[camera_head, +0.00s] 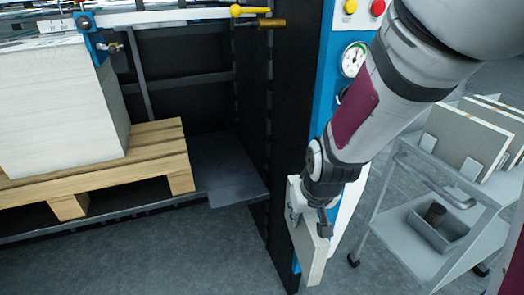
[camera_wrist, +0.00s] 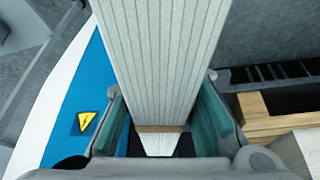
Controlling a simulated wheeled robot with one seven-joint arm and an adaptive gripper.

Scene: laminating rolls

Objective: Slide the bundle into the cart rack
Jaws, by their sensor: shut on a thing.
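The bundle (camera_head: 315,258) is a pale, flat block of layered sheets, hanging upright below my gripper (camera_head: 314,212) in front of the blue machine panel. In the wrist view the bundle (camera_wrist: 162,50) shows its ridged edge running between the teal finger pads of my gripper (camera_wrist: 165,130), with a brown band across it. My gripper is shut on the bundle. The cart (camera_head: 400,158) is grey and stands at the right, apart from the bundle. Its top rack (camera_head: 478,168) holds several upright boards between light dividers. Part of the cart is cut off by the picture edge.
The blue machine panel (camera_head: 327,95) with a gauge and buttons is close beside the bundle. A wooden pallet (camera_head: 95,165) with a tall paper stack (camera_head: 60,110) is at the left. The cart's lower shelf holds a grey bin (camera_head: 432,232). Floor shows between machine and cart.

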